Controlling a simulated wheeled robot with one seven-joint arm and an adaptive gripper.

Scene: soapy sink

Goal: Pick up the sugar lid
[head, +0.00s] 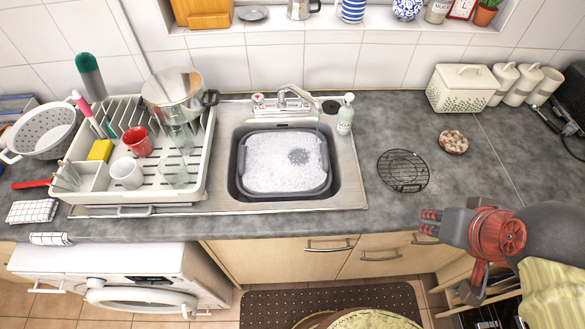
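Several white lidded canisters stand in a row at the back right of the counter: a left one (501,83), a middle one (522,85) and a right one (544,87). Their labels are too small to read, so I cannot tell which lid is the sugar lid. My gripper (429,222) is at the lower right, in front of the counter's front edge and well apart from the canisters. It points left, its two fingers look spread, and nothing shows between them.
A cream bread bin (461,88) stands left of the canisters.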

